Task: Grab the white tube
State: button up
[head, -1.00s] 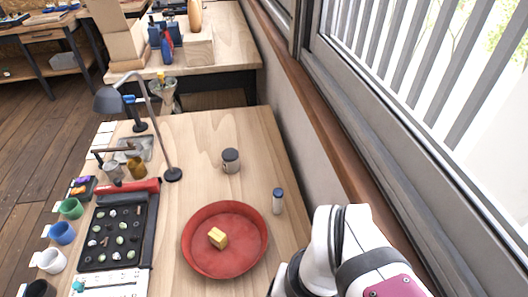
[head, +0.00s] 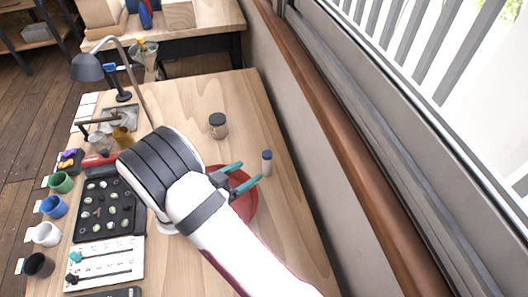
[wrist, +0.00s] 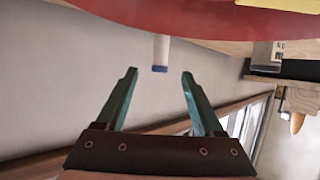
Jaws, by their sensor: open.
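The white tube (head: 267,165) with a blue cap stands upright on the wooden table, just right of the red dish's rim. In the wrist view the tube (wrist: 161,48) appears upside down, its cap lined up with the gap between my fingertips and beyond them. My gripper (head: 249,172) has teal fingers spread open with nothing between them. It reaches over the red dish, with its tips a little short of the tube. The wrist view also shows both open fingers (wrist: 159,73).
The red dish (head: 247,209) lies under my gripper, partly hidden by my arm. A grey-lidded jar (head: 218,127) stands behind the tube to the left. The wall and window sill (head: 330,130) run close along the right. Lamp, bean tray (head: 109,234) and cups are at left.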

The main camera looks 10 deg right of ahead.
aim_at(267, 164)
jog(key=x, duration=1.3)
jog(key=shift+w+d, duration=0.1)
jog(key=shift+w, duration=0.05)
grip_shut()
